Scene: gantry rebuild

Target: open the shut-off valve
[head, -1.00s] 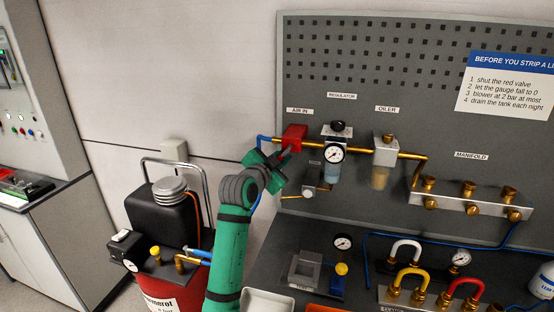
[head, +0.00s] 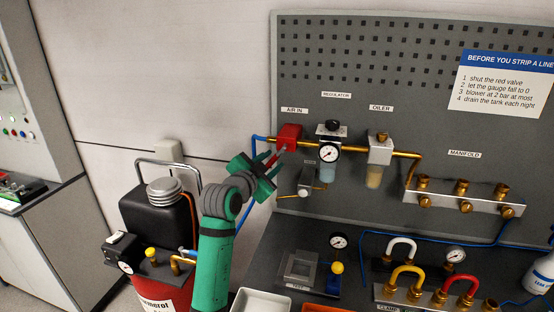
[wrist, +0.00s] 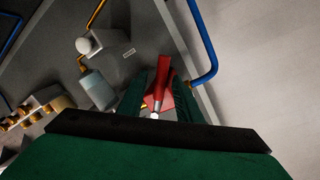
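The red shut-off valve (head: 289,134) sits on the brass pipe under the AIR IN label, at the panel's left edge. A red lever with a pale metal part (wrist: 160,85) shows in the wrist view, in front of the red body. My gripper (head: 271,168) is just below and left of the valve in the head view. Its green fingers are apart, and the lever shows in the gap between them in the wrist view. I see no clear contact. How the lever is turned against the pipe is hard to tell.
Right of the valve are the regulator with its gauge (head: 329,153) and the oiler (head: 380,150). A blue hose (head: 254,150) runs close by on the left. The compressor's black tank (head: 158,220) stands below left. Gauges and coloured pipe loops lie on the bench (head: 300,240).

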